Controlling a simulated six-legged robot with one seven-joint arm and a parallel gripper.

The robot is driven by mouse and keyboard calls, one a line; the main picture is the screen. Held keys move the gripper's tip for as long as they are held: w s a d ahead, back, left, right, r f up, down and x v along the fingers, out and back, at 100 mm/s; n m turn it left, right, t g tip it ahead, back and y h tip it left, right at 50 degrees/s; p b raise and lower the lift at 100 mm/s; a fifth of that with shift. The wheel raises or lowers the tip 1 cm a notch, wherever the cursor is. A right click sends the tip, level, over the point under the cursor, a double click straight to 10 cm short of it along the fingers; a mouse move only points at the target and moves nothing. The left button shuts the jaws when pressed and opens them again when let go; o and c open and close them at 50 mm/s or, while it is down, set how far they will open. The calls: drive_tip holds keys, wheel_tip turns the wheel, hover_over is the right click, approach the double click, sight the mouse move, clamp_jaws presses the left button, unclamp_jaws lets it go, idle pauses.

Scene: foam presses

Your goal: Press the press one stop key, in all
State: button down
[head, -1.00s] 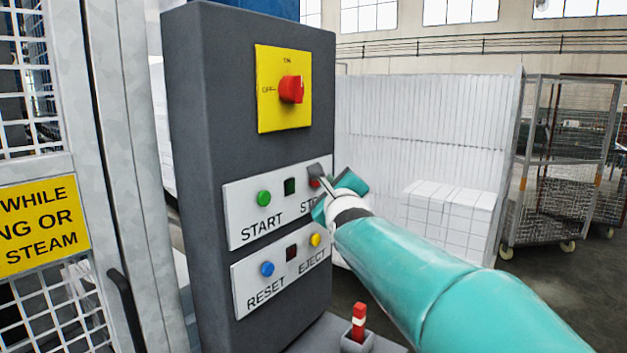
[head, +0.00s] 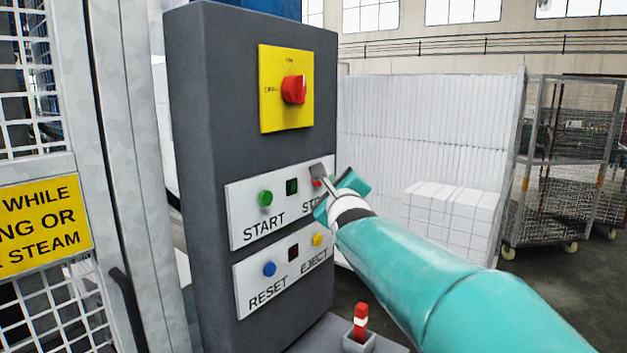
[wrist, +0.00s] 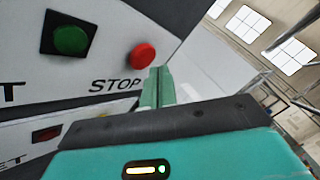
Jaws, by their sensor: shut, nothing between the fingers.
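The dark grey control pillar (head: 220,110) carries a white plate with a green START key (head: 265,198) and a red STOP key, mostly hidden behind my gripper in the head view (head: 317,182). In the wrist view the red STOP key (wrist: 141,56) shows whole above its STOP label, standing out from the plate. My gripper (head: 320,172) is shut and empty, at the right part of the plate. Its teal fingers (wrist: 157,86) show in the wrist view just right of and below the red key. I cannot tell whether they touch it.
A lower plate holds a blue RESET key (head: 269,269) and a yellow EJECT key (head: 317,239). A yellow panel with a red rotary switch (head: 293,90) is above. A mesh guard (head: 30,120) stands left; stacked white foam (head: 450,215) and wire carts (head: 560,150) stand right.

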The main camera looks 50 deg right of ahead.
drive_tip(key=shift+w, duration=0.1)
idle(0.7)
drive_tip(key=shift+w, duration=0.35)
drive_tip(key=shift+w+a, duration=0.1)
drive_tip(key=shift+w, duration=0.3)
idle(0.7)
drive_tip(key=shift+s, duration=0.8)
drive_tip(key=shift+s, duration=0.15)
drive_tip(key=shift+s+d, duration=0.15)
drive_tip(key=shift+s, duration=1.05)
drive_tip(key=shift+s+d, duration=0.15)
drive_tip(key=shift+s, duration=1)
